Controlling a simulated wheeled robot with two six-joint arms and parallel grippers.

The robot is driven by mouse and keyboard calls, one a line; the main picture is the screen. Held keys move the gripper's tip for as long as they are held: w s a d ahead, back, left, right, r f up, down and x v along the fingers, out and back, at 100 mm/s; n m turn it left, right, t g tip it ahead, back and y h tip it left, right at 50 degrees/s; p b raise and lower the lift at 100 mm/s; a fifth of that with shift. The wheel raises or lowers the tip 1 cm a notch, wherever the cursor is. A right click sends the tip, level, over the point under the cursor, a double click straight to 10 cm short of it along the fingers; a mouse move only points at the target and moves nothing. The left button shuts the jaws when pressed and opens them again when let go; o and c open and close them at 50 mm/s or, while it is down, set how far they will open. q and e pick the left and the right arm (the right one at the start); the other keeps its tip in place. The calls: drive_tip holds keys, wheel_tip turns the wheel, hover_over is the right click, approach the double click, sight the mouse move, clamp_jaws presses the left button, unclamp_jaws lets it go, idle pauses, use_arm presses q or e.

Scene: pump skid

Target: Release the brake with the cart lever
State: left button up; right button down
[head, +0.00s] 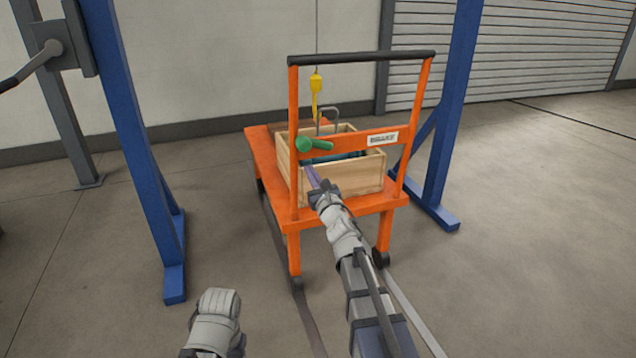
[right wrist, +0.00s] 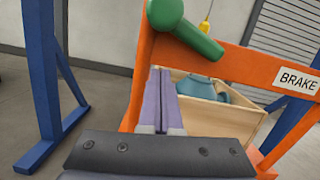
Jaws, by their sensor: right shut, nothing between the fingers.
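The orange cart (head: 290,222) stands between blue posts, with a black push bar on top. Its green brake lever (head: 304,144) sits on the left part of the orange crossbar, beside a white BRAKE label (head: 383,139). In the right wrist view the lever (right wrist: 190,32) has a rounded knob at upper left and an arm running down to the right to the crossbar. My right gripper (head: 312,176) has purple fingers, shut and empty, just below the lever; the fingertips (right wrist: 160,72) show apart from the knob. Only a grey part of my left arm shows at the bottom.
A wooden crate (head: 352,177) on the cart holds a teal object (right wrist: 205,86), partly hidden. A yellow hook (head: 316,82) hangs above it. Blue posts (head: 140,140) stand on both sides. The floor in front is clear.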

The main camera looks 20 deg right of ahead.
sight(309, 145)
drive_tip(key=shift+s+a+r+p, duration=0.1)
drive_tip(key=shift+a+r+p, duration=0.05)
drive_tip(key=shift+r+p, duration=0.7)
drive_tip(key=shift+a+r+p, duration=0.1)
drive_tip(key=shift+r+p, duration=0.5)
drive_tip(key=shift+r, duration=0.45)
drive_tip(key=shift+r+m+p, duration=0.45)
drive_tip(key=shift+r+m, duration=0.05)
drive_tip(key=shift+m, duration=0.2)
wheel_tip(309, 145, up, 3)
drive_tip(key=m+p, duration=0.1)
drive_tip(key=m, duration=0.1)
drive_tip(key=m+h+p, duration=0.1)
drive_tip(key=m+p, duration=0.1)
drive_tip(key=shift+d+m+h, duration=0.15)
drive_tip(key=shift+m+h, duration=0.15)
drive_tip(key=shift+m, duration=0.1)
drive_tip(key=m+p, duration=0.1)
drive_tip(key=d+r+m+p, duration=0.1)
drive_tip(key=m, duration=0.1)
drive_tip(key=shift+r+h, duration=0.3)
drive_tip(key=shift+h, duration=0.1)
drive_tip(key=d+m+p, duration=0.1)
drive_tip(key=m, duration=0.1)
drive_tip(key=d+r+m+p, duration=0.1)
drive_tip(key=m, duration=0.1)
drive_tip(key=d+r+m+g+h+p, duration=0.1)
drive_tip(key=m+p, duration=0.1)
drive_tip(key=shift+r, duration=0.15)
drive_tip(key=shift+d, duration=0.15)
